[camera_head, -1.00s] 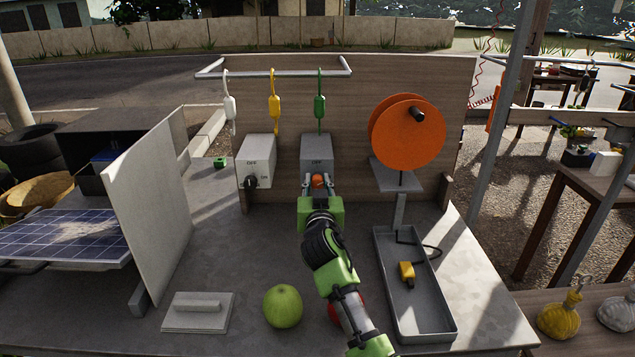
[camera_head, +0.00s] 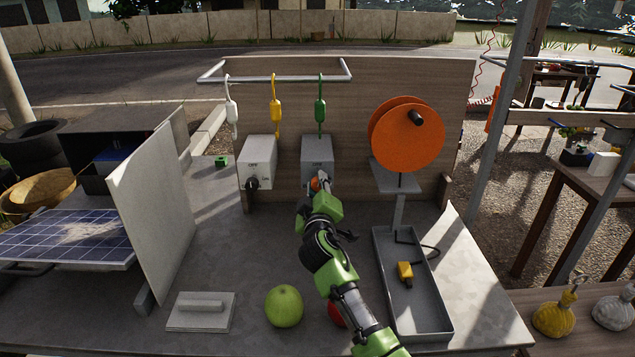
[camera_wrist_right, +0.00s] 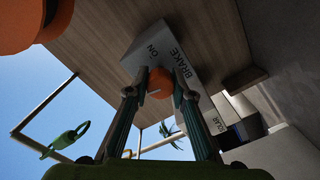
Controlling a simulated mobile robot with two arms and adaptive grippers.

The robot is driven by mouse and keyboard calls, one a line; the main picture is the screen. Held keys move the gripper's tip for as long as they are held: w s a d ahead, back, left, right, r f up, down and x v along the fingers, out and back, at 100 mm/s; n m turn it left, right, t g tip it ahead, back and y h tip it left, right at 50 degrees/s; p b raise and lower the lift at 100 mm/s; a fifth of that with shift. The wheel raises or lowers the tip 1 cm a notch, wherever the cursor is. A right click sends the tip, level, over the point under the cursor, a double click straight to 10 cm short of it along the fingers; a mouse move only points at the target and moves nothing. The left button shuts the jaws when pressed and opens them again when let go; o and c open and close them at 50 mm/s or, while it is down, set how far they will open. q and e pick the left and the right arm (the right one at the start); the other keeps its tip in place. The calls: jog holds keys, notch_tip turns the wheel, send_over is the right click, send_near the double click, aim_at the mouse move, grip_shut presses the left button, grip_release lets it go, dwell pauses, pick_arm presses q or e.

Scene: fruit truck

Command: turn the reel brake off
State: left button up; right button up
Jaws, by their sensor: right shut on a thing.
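The grey brake box (camera_head: 317,150) stands against the wooden back panel, left of the orange reel (camera_head: 410,138). In the right wrist view the brake box (camera_wrist_right: 143,48) carries the words BRAKE and ON. Its orange knob (camera_head: 315,184) shows at the lower front and, in the right wrist view, the knob (camera_wrist_right: 160,80) sits between my fingers. My right gripper (camera_head: 321,183) is shut on this knob, and its fingers (camera_wrist_right: 160,94) flank it on both sides. The gripper leans to the right and partly hides the knob. My left gripper is not in view.
A similar box (camera_head: 258,160) with a black knob stands just left. White, yellow and green (camera_head: 320,109) hanging pieces are on the rail above. A grey tray (camera_head: 447,300) lies to the right of my arm, a green apple (camera_head: 284,306) and red fruit (camera_head: 335,313) to its left.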

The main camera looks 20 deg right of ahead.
jog(key=shift+r+n+p, duration=0.25)
jog(key=shift+n+p, duration=0.05)
jog(key=shift+n, duration=0.8)
jog(key=shift+d, duration=0.1)
jog(key=o, duration=1.1)
jog(key=shift+w+f, duration=0.1)
jog(key=shift+o, duration=0.2)
jog(key=shift+f, duration=0.15)
